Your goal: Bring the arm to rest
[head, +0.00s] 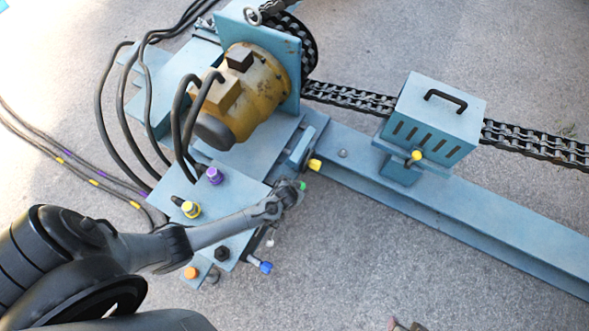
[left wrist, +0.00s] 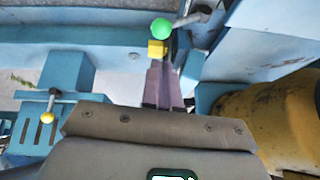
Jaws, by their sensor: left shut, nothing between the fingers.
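My left arm comes in from the left in the head view, and its gripper (head: 288,194) is over the right edge of the blue control plate (head: 236,243). In the left wrist view the gripper's fingers (left wrist: 165,88) are together with nothing between them. A green ball knob (head: 301,185) is close by the fingertips; it also shows just beyond them in the left wrist view (left wrist: 162,28). A yellow knob (head: 315,164) is close beyond; a yellow block-shaped end (left wrist: 157,48) shows at the fingertips. I cannot tell whether the fingers touch either. My right gripper is not in view.
A yellow motor (head: 255,92) with black cables stands behind the plate. Purple (head: 214,175), yellow (head: 191,209) and orange (head: 190,272) knobs are on or beside it. A chain (head: 350,96) runs right through a slotted blue box (head: 436,108) on a long rail (head: 480,213). Floor in front is mostly clear.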

